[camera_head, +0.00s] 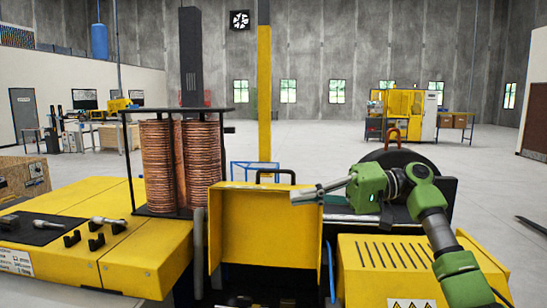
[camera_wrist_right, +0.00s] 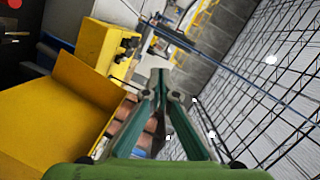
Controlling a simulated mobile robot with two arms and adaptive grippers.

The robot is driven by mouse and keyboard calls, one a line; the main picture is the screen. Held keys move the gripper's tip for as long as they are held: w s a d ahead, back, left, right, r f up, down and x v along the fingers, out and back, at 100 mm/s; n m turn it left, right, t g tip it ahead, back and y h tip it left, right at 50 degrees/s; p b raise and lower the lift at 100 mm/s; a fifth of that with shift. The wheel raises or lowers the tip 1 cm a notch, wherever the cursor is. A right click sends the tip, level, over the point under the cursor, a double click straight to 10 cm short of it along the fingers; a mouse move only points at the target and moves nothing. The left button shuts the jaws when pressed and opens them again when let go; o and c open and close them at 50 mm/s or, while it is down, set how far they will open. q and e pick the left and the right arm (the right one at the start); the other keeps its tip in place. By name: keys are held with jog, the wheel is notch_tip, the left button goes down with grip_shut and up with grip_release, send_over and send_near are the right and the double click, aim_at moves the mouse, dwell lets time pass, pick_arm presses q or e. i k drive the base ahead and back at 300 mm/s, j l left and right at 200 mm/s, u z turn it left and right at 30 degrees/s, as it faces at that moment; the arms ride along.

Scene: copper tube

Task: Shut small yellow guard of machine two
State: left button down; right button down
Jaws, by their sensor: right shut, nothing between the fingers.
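The small yellow guard (camera_head: 262,228) stands raised in the middle of the head view, with its hollow inner side facing me. Dark machine parts (camera_head: 265,299) show below it. It also shows in the right wrist view (camera_wrist_right: 50,125) at the left. My right gripper (camera_head: 303,194) reaches in from the right and is shut and empty at the guard's upper right corner. I cannot tell whether it touches the guard. Its fingers (camera_wrist_right: 160,78) come together in the right wrist view. My left gripper is not in view.
Copper tube coils (camera_head: 182,165) stand in a black frame left of the guard. A yellow bench (camera_head: 140,255) with small tools is at the left. A slotted yellow housing (camera_head: 385,262) is at the right, under my right arm. Open floor lies behind.

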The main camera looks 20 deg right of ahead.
aim_at(258, 223)
jog(key=i+l, duration=0.2)
jog(key=i, duration=0.15)
jog(key=i+l, duration=0.2)
jog(key=i, duration=0.2)
jog(key=i+l, duration=0.2)
jog(key=i, duration=0.15)
